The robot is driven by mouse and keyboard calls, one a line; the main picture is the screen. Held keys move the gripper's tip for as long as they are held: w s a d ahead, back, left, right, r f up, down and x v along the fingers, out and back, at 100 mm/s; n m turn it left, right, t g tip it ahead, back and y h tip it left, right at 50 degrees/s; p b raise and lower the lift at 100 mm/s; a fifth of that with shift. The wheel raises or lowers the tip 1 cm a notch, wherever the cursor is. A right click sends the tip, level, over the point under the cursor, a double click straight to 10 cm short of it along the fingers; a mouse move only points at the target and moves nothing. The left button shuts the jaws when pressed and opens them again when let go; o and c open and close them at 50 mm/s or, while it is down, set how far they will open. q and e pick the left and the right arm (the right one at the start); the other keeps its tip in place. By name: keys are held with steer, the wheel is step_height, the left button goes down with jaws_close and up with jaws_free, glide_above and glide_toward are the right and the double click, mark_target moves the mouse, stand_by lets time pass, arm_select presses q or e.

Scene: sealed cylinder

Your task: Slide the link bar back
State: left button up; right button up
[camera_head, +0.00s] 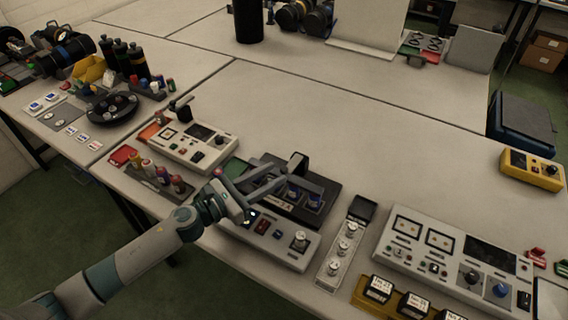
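A black box with blue round fittings (304,200) sits on the table near the middle, partly hidden by my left gripper. My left gripper (287,174) reaches over this box from the left, its two fingers pointing right. A small dark upright piece (299,161) stands right at the fingertips. I cannot tell whether the fingers touch it or are shut on it. I cannot make out the link bar for sure; it may be on this box, behind the fingers. My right gripper is out of view.
A white control panel with a knob (300,240) lies just in front of the box. A narrow strip with round knobs (341,246) and a large panel (408,256) stand to the right.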

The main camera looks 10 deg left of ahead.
mark_target(281, 170)
arm_select(q)
steer(key=shift+p+x, duration=0.55)
steer(key=shift+x, duration=1.95)
jaws_close()
